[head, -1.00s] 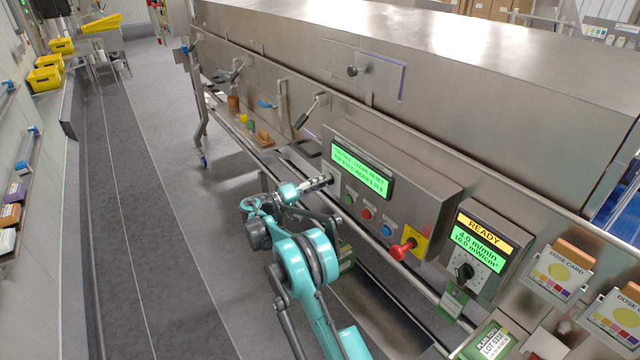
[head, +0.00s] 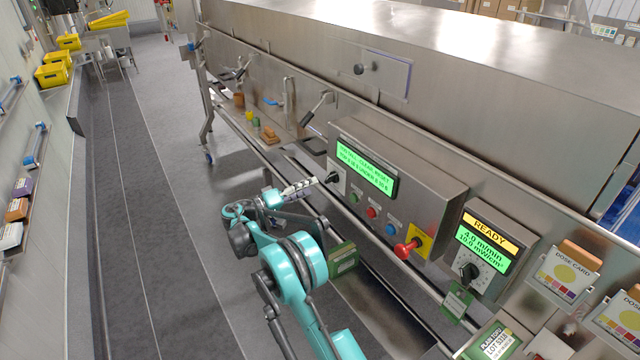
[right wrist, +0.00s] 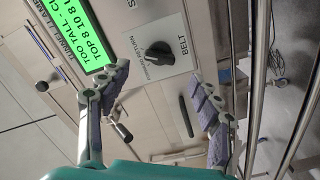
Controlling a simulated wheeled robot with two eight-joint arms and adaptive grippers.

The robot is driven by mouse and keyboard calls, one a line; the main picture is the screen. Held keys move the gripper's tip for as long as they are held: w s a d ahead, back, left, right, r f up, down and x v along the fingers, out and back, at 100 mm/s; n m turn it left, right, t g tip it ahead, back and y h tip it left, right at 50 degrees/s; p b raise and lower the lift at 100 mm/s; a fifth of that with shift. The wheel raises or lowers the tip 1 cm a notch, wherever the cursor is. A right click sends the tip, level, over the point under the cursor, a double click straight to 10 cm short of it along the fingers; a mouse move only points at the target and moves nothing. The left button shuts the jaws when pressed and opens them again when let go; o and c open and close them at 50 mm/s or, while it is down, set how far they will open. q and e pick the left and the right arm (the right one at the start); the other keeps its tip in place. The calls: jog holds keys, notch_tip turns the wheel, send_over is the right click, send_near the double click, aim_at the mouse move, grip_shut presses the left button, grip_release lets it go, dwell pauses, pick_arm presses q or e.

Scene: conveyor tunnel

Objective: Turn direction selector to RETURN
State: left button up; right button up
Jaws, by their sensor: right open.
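The direction selector is a black knob on a pale plate marked BELT (right wrist: 159,53), with small FORWARD and RETURN lettering that is hard to read. In the right wrist view the fingers (right wrist: 159,80) are spread either side of the knob, which shows beyond the gap, apparently untouched. The knob's pointer direction is unclear. My left gripper is not in view.
The control panel (head: 440,192) also carries green, red and blue buttons and a red handle on a yellow plate (head: 407,248). A READY unit (head: 487,250) stands to its right. A rail runs below the panel. Floor to the left is clear.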

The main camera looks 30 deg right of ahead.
jog(key=a, duration=0.4)
jog(key=shift+s+a, duration=0.2)
jog(key=shift+a, duration=0.2)
